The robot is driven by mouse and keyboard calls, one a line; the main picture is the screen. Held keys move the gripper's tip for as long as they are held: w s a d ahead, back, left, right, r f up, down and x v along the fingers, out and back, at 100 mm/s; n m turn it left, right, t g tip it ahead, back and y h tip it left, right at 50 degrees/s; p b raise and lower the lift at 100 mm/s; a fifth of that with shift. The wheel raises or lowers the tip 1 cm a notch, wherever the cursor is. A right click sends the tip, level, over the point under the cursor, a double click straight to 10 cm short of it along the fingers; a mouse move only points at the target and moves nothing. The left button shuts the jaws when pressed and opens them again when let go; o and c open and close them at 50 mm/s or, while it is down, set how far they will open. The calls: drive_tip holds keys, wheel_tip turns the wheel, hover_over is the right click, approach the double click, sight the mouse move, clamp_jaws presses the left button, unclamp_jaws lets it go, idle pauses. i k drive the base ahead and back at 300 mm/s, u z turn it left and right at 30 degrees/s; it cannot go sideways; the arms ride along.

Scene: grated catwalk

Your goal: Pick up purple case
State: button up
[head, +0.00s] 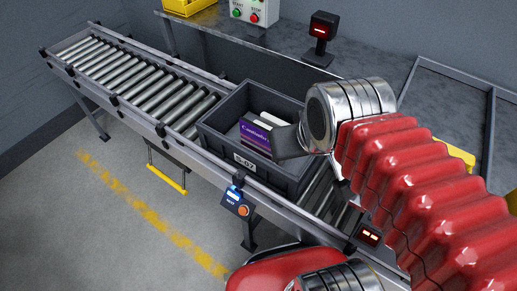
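The purple case (255,134) stands inside a dark grey bin (213,138), toward its front wall, with printed lettering on its face. White items (272,119) lie beside and behind it in the bin. My gripper (285,143) reaches over the bin's right part from the right, and its dark end is right beside the case's right edge. I cannot tell whether it touches the case. The fingertips are not clear, so I cannot see whether they are open or shut. My arm hides the bin's right side.
The bin sits on a roller conveyor (150,88) with raised side rails. Behind are a metal bench (260,55), a start/stop box (252,12) and a small scanner-like device (321,32). A yellow floor line (150,205) runs in front. The rollers left of the bin are clear.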

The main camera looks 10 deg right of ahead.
sight(253, 136)
drive_tip(key=k, duration=1.25)
drive_tip(key=u, duration=0.25)
drive_tip(key=i, duration=0.4)
drive_tip(key=u, duration=0.65)
drive_tip(key=i, duration=0.95)
drive_tip(key=z, duration=0.15)
